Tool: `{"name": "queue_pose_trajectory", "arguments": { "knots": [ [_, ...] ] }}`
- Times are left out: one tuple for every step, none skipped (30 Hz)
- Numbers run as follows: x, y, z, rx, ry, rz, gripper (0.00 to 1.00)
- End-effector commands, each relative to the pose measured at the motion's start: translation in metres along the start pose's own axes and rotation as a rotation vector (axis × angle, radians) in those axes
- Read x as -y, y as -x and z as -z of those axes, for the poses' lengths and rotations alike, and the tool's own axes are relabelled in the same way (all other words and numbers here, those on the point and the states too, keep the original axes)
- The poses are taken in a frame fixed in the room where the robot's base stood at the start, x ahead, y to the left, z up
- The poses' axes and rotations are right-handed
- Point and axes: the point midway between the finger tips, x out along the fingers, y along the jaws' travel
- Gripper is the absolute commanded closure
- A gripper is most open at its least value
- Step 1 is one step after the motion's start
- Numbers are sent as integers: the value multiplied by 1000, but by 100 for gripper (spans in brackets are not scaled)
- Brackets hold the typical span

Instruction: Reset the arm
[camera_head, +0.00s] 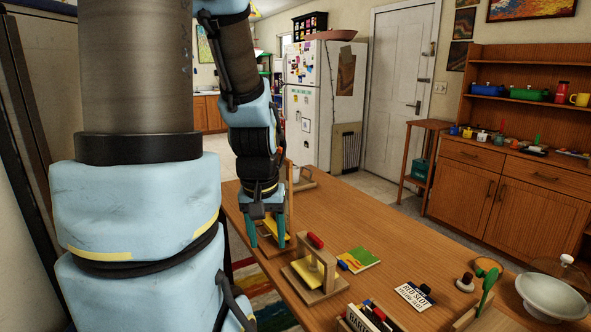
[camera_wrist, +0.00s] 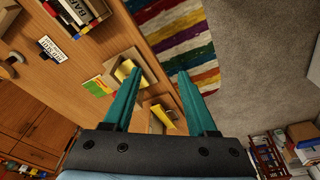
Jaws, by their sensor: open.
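My gripper (camera_head: 268,232) hangs over the left edge of the wooden table (camera_head: 345,205) in the head view, with its teal fingers pointing down. In the wrist view my gripper (camera_wrist: 158,90) shows two teal fingers spread wide, with nothing held between them. A wooden stand with a yellow part (camera_head: 277,229) is right behind and beside the fingers; I cannot tell whether they touch. My arm fills the left of the head view and hides part of the room.
A fridge and cabinet stand behind.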

Motion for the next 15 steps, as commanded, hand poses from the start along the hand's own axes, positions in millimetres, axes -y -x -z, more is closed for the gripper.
{"name": "queue_pose_trajectory", "arguments": {
  "knots": [
    [6,6,-2,-34,-30,9,42],
    [10,10,-2,-53,-49,15,42],
    [11,0,-5,-55,-62,18,42],
    [10,-10,-7,-46,-59,17,42],
    [10,-15,-9,-40,-58,16,42],
    [10,-23,-11,-34,-57,16,42],
    [10,-28,-13,-29,-56,16,42],
    [10,-33,-15,-25,-56,16,42],
    [10,-41,-17,-18,-55,16,42],
    [10,-47,-19,-13,-55,15,42],
    [10,-53,-22,-8,-54,15,42],
    [10,-60,-24,0,-54,15,42],
    [10,-65,-26,4,-54,15,42],
    [10,-72,-28,10,-53,15,42],
    [10,-78,-30,15,-53,15,42]
  ]
}}
